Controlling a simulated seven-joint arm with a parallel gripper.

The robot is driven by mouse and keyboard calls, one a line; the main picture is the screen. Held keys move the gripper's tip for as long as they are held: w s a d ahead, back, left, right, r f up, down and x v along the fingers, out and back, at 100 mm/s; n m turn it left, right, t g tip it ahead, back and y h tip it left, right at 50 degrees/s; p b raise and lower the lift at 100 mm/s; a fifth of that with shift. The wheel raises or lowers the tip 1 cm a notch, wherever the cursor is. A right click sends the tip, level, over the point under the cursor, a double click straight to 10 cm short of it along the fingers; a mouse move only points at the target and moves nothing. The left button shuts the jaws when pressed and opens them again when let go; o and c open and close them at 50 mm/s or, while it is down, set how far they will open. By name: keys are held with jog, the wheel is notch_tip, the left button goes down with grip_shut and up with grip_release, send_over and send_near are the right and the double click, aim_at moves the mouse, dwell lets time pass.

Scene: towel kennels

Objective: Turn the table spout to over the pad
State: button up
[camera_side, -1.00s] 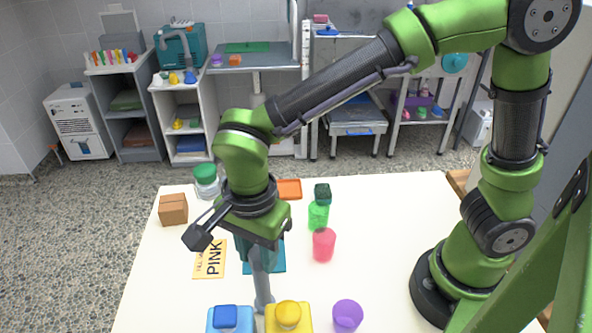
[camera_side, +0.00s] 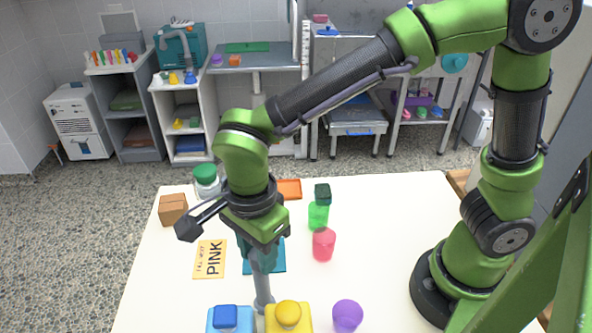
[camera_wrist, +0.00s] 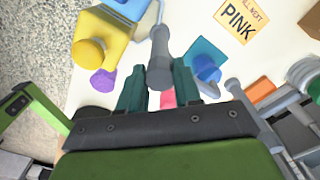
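The grey spout (camera_side: 262,287) is a round pipe at the front of the table, below my gripper (camera_side: 263,262) in the side view. In the wrist view the spout (camera_wrist: 160,50) runs up between my two dark teal fingers, with a narrow gap visible on each side. My gripper (camera_wrist: 160,76) looks open around it; contact cannot be made out. The teal square pad (camera_side: 277,262) lies on the table behind my gripper, partly hidden by it. In the wrist view the pad (camera_wrist: 203,48) has a blue object (camera_wrist: 207,69) on or over it.
A blue box (camera_side: 228,320), a yellow box (camera_side: 288,316) and a purple cup (camera_side: 347,315) stand along the front. A red cup (camera_side: 323,244) and green cup (camera_side: 318,216) stand to the right. The PINK card (camera_side: 209,260) lies left. The table's right part is clear.

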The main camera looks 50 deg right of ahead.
jog(key=o, duration=0.4)
jog(key=shift+o, duration=0.2)
notch_tip(320, 180, up, 17)
dwell(0.3)
